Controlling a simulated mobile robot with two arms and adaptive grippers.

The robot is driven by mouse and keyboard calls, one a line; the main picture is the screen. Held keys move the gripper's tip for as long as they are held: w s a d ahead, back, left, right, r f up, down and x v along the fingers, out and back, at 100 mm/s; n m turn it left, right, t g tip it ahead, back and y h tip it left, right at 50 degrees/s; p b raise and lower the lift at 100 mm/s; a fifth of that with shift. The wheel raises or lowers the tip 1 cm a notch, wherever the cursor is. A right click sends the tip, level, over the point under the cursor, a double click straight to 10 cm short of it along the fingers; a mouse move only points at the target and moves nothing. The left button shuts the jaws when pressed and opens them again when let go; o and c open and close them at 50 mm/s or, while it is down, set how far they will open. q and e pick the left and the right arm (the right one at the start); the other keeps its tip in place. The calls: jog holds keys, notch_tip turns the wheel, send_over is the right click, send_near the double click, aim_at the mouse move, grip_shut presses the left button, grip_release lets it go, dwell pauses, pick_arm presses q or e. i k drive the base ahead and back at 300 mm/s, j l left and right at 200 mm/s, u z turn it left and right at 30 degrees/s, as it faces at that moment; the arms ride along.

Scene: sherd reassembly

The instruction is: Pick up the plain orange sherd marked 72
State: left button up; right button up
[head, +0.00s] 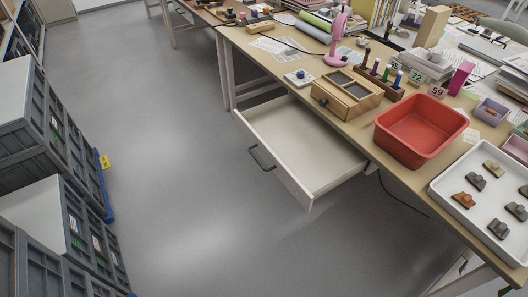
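A white tray (441,188) lies on the table at the lower right with several small sherds spread in it. One orange-brown sherd (464,200) lies near the tray's left side. The others look grey-brown or tan, such as a dark sherd (476,182) and a tan sherd (492,168). Any numbers on the sherds are too small to read. A card reading 72 (416,76) stands on the table behind the red bin, between cards reading 95 (394,65) and 59 (438,92). Neither of my grippers is in view.
A deep red bin (402,140) stands beside the tray. A wooden box (345,96) sits left of it. An open, empty drawer (297,150) juts out below the table. Grey crates (30,110) stand at left. The middle floor is clear.

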aim_at(464, 200)
jog(key=z, duration=1.65)
